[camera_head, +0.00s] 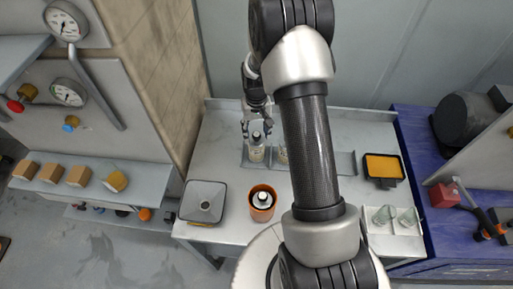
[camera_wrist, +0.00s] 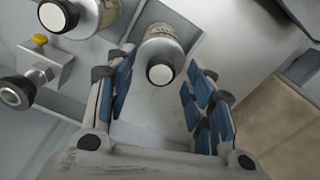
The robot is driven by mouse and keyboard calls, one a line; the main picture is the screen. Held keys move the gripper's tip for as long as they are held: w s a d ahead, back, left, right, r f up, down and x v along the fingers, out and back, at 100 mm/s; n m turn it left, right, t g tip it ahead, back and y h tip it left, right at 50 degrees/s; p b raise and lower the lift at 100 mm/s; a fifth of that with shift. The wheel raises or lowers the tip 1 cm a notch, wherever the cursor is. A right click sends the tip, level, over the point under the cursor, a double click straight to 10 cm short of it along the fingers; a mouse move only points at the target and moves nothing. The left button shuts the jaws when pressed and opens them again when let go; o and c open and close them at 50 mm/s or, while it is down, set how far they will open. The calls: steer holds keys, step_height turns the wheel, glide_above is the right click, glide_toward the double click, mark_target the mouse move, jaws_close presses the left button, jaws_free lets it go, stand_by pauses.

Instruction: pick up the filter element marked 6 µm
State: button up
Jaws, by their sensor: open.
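Two pale cylinders with labels stand side by side in a grey tray (camera_head: 342,163) on the table; I take them for filter elements. The left one (camera_head: 256,153) is under my gripper (camera_head: 258,126) in the head view. The right one (camera_head: 283,153) is partly hidden by my arm. In the wrist view, one cylinder with a white round end (camera_wrist: 161,54) lies between the tips of my open, blue-padded fingers (camera_wrist: 162,72), with gaps on both sides. Another cylinder (camera_wrist: 78,16) is outside the fingers at upper left. I cannot read either label, so the 6 µm mark is not confirmed.
On the table (camera_head: 225,133) are an orange pot (camera_head: 263,212) holding a white-topped item, a square grey container (camera_head: 203,203), a black tray with orange content (camera_head: 383,167) and a white holder with clear glasses (camera_head: 408,240). A wall panel with gauges (camera_head: 66,22) stands left.

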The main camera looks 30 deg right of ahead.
steer(key=shift+f, duration=0.95)
jaws_close()
